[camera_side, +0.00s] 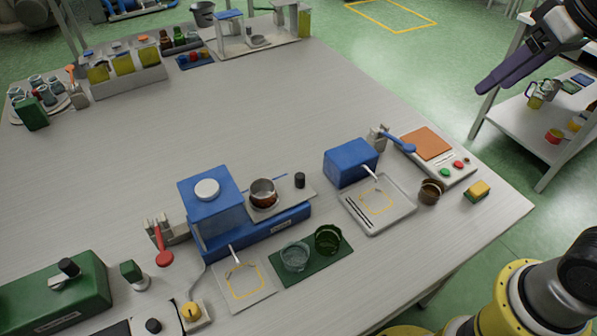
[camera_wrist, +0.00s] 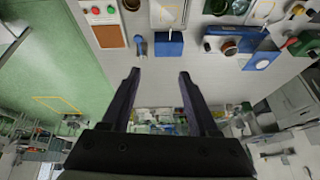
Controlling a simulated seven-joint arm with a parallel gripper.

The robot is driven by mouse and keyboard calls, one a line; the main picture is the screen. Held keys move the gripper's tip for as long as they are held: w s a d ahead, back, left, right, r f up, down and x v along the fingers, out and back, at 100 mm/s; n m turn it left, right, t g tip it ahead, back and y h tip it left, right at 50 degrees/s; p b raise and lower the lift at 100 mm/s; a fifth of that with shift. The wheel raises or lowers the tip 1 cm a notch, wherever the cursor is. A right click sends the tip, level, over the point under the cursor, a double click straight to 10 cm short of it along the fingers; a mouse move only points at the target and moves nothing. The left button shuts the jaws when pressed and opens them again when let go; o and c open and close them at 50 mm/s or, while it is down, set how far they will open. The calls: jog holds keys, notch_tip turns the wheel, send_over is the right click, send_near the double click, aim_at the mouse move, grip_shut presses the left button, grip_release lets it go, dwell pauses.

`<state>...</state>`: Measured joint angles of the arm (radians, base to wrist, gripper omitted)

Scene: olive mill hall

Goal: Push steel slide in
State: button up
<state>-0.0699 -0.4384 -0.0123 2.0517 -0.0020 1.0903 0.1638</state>
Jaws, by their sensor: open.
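The steel slide (camera_side: 284,191) is a flat grey plate on a blue machine (camera_side: 212,212) in the side view. It sticks out to the right of the tall blue housing. A small steel pot (camera_side: 263,192) with brownish lower sides and an upright black knob (camera_side: 299,180) stand on it. In the wrist view, the black knob (camera_wrist: 206,47) and the pot (camera_wrist: 229,47) show at upper right. My gripper (camera_side: 482,87) is open and empty, high at the upper right of the side view, well apart from the slide. Its two dark fingers (camera_wrist: 160,74) are spread in the wrist view.
A small blue box (camera_side: 350,162), a steel tray (camera_side: 378,204) and a panel with buttons (camera_side: 437,155) lie right of the machine. The table's middle behind the machine is clear.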

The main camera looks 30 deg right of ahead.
jog(key=w+a+r+g, duration=0.1)
jog(key=w+a, duration=0.4)
jog(key=w, duration=0.5)
jog(key=n+g, duration=0.3)
jog(key=g, duration=0.1)
send_over(299, 175)
notch_tip(299, 175, down, 18)
notch_tip(299, 175, down, 14)
jog(key=shift+s+r, duration=0.1)
jog(key=shift+r, duration=0.15)
jog(key=shift+c, duration=0.3)
grip_shut()
jog(key=shift+r, duration=0.1)
